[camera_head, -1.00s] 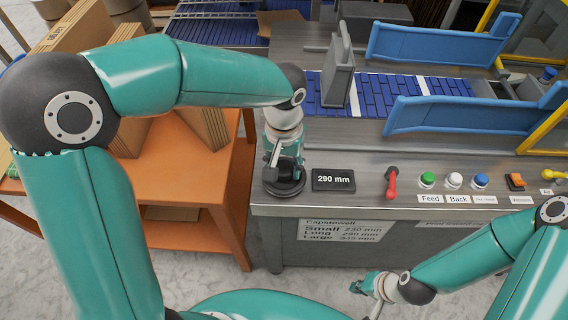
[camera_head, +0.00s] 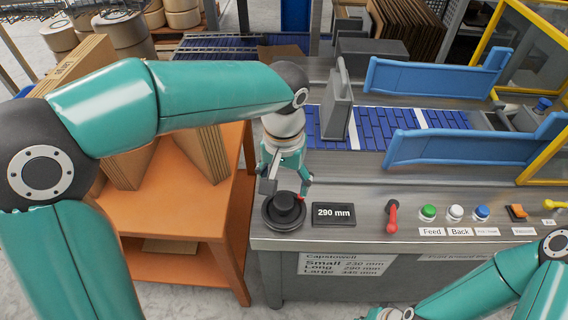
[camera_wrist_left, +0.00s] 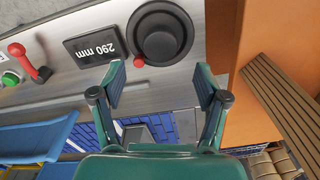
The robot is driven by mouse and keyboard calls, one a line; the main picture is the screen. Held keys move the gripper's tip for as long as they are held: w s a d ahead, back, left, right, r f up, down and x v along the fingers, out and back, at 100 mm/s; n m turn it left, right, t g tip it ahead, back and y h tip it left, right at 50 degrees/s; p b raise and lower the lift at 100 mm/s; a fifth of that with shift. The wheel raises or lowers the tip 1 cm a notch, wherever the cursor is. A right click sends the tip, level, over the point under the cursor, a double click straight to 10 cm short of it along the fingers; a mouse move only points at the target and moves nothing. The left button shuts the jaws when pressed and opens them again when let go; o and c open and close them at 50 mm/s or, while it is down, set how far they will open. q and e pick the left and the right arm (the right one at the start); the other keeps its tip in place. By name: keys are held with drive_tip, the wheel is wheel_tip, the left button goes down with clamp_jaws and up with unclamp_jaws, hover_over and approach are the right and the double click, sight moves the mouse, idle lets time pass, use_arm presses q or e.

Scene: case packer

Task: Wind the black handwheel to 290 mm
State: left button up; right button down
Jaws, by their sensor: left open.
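The black handwheel (camera_head: 284,211) lies flat at the left end of the machine's grey top; it also shows in the left wrist view (camera_wrist_left: 160,35). A small red spot sits at its rim. The black display (camera_head: 333,213) beside it reads 290 mm, and it is upside down in the left wrist view (camera_wrist_left: 95,47). My left gripper (camera_head: 287,184) is open and empty at the far side of the handwheel, with its fingers apart and clear of the knob in the left wrist view (camera_wrist_left: 159,88). My right gripper (camera_head: 385,314) is mostly cut off at the bottom edge.
A red lever (camera_head: 392,216) and green, white and blue buttons (camera_head: 454,213) stand right of the display. Blue guide rails (camera_head: 470,146) flank the blue conveyor. An orange table (camera_head: 180,212) with cardboard stands left of the machine.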

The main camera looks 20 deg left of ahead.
sight(284, 200)
use_arm(q)
wheel_tip(284, 200, up, 6)
drive_tip(key=shift+f, duration=0.2)
idle(0.5)
